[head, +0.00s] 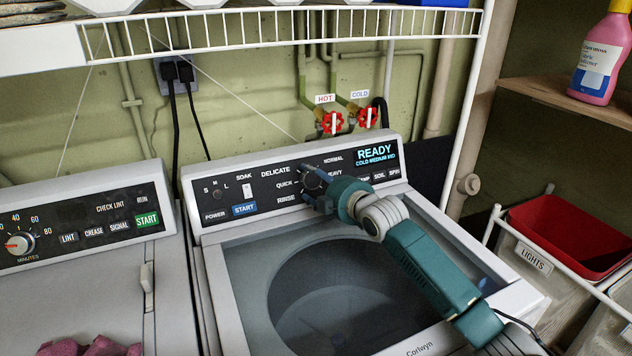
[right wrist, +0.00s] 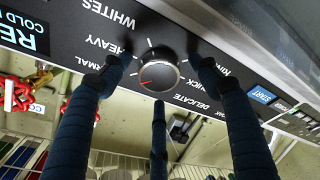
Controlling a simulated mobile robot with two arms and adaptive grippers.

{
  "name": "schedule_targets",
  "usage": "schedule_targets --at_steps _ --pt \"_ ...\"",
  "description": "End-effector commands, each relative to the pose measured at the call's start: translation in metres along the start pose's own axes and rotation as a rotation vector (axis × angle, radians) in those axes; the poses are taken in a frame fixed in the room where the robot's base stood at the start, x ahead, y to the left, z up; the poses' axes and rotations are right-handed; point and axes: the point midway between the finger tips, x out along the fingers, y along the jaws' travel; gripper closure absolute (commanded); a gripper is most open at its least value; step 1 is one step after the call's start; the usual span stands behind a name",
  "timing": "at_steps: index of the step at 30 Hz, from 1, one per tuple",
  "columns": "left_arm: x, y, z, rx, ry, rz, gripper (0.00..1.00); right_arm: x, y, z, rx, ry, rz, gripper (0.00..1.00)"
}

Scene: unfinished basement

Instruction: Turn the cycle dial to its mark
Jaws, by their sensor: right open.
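The cycle dial (right wrist: 158,72) is a round dark knob with a silver rim on the washer's black control panel (head: 250,192). Its red pointer line points to the left and slightly down in the right wrist view, toward the NORMAL side. Labels such as NORMAL, HEAVY, WHITES, QUICK and DELICATE ring it. My right gripper (head: 315,188) is at the dial and hides most of it in the head view. Its three dark blue fingers are open and spread around the knob; I cannot tell whether they touch it. My left gripper is out of view.
The washer's display (head: 376,155) reads READY. A white wire shelf (head: 250,30) hangs above. Red valve handles (head: 333,122) are on the wall behind. A dryer (head: 80,235) stands left, with pink cloth (head: 90,347) on it. A red bin (head: 570,237) is at right.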

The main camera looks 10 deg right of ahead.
Motion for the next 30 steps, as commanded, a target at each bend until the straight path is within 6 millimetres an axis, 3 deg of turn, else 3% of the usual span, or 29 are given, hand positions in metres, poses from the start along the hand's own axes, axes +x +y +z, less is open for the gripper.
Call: schedule_targets --at_steps 9,16,30 --pt "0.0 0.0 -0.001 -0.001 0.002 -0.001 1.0 0.002 0.0 0.0 -0.001 0.0 0.0 0.38" --pt "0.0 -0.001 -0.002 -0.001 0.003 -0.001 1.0 0.002 0.0 0.0 -0.001 0.0 0.0 0.82" --pt "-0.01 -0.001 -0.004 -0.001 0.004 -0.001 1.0 0.002 -0.001 -0.003 0.106 -0.008 0.017 0.82"
